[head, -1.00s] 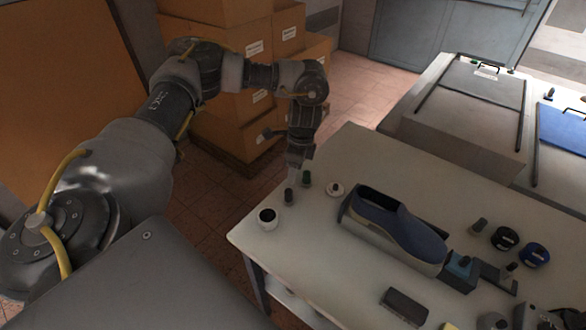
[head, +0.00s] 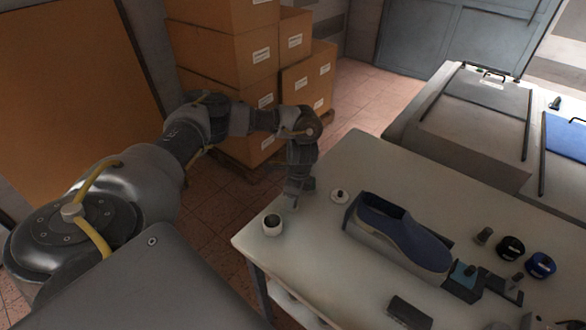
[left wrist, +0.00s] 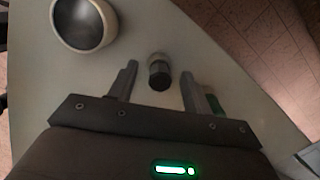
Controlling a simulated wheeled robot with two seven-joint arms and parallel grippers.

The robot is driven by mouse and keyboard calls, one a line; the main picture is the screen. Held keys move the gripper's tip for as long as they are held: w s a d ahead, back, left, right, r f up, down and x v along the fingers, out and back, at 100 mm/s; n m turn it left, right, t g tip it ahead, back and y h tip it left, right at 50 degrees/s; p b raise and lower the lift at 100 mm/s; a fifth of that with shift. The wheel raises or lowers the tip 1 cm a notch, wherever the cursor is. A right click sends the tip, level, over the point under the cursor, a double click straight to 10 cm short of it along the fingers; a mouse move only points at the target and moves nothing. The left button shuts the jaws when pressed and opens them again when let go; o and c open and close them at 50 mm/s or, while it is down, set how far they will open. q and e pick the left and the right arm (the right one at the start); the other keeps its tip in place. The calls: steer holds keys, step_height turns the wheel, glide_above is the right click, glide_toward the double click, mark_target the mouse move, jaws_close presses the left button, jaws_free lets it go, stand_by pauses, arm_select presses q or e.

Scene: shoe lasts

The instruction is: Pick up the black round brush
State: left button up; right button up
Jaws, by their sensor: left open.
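In the left wrist view a small dark round piece with a grey top, seemingly the black round brush (left wrist: 159,75), stands on the table between the two fingers of my left gripper (left wrist: 160,82). The fingers are apart, with a gap on both sides of it. In the head view my left gripper (head: 296,203) points down at the table's far left corner and hides the brush. A green-sided piece (left wrist: 215,105) is partly hidden behind the right finger in the wrist view. My right gripper is not in view.
A white cup (head: 272,225) stands close to the gripper; a white round piece with a dark knob (head: 339,196) is to its right. A blue shoe (head: 403,237) and two dark jars (head: 510,248) lie farther right. Stacked boxes (head: 225,50) stand behind.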

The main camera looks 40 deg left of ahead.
arm_select(q)
steer(key=shift+a+f, duration=0.1)
steer(key=shift+f, duration=0.4)
steer(key=shift+r, duration=0.1)
jaws_close()
steer(key=shift+r, duration=0.1)
